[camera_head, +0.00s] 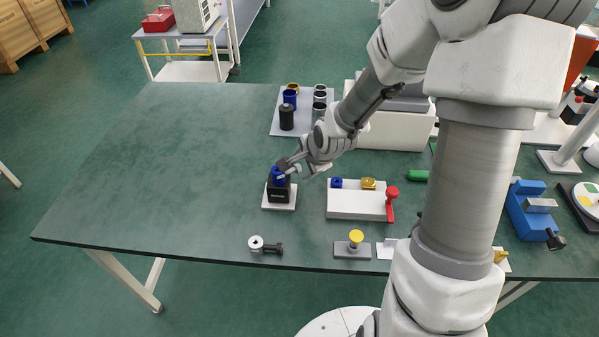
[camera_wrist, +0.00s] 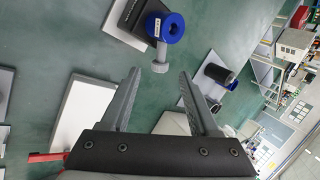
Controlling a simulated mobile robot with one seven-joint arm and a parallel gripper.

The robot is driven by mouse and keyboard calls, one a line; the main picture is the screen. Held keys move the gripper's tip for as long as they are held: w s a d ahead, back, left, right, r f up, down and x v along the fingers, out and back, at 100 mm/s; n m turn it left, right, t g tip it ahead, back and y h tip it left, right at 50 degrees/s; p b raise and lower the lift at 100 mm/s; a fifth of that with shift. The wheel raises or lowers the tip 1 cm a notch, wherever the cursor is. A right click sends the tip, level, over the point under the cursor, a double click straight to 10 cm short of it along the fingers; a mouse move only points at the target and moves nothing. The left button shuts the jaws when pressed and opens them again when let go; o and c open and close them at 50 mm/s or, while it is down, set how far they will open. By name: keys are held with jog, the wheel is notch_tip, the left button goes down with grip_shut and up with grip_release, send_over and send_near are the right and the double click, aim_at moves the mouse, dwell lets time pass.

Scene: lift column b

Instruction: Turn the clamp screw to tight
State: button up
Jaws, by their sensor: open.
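A black block (camera_head: 279,192) with a blue ring (camera_head: 278,174) on top stands on a small white plate (camera_head: 280,207) left of the table's middle. My gripper (camera_head: 287,166) is close to the ring. The screw's tightness cannot be seen.
A white block with blue, gold and red parts (camera_head: 356,204) stands to the right. Black and blue cylinders (camera_head: 287,118) stand on a grey mat behind. The table's left half (camera_head: 150,165) is clear.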

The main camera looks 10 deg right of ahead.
aim_at(299, 168)
jog(key=shift+b+x, duration=0.4)
jog(key=shift+x, duration=1.4)
jog(key=shift+c, duration=0.2)
grip_shut()
